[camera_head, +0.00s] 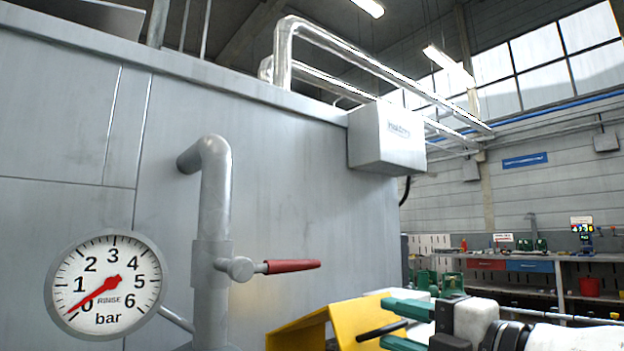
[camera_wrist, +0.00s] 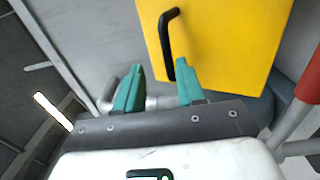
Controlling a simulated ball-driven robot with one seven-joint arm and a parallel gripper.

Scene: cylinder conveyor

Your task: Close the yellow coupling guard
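The yellow coupling guard (camera_head: 345,320) is at the bottom of the head view, its top face sloping and a dark gap under its left part. It also fills the top of the wrist view (camera_wrist: 235,40). Its black handle (camera_head: 381,330) is a bent bar, seen whole in the wrist view (camera_wrist: 166,42). My gripper (camera_head: 384,322) is open, with green fingers. In the wrist view my gripper (camera_wrist: 160,68) has the handle's lower end appearing between the fingertips, nearer the right one. I cannot tell whether they touch. The guard's lower part is hidden.
A grey pipe (camera_head: 213,200) with a red-handled valve lever (camera_head: 292,266) stands left of the guard. A pressure gauge (camera_head: 105,285) reads near 0. A large grey housing (camera_head: 280,190) rises behind. A workbench (camera_head: 520,262) stands far right.

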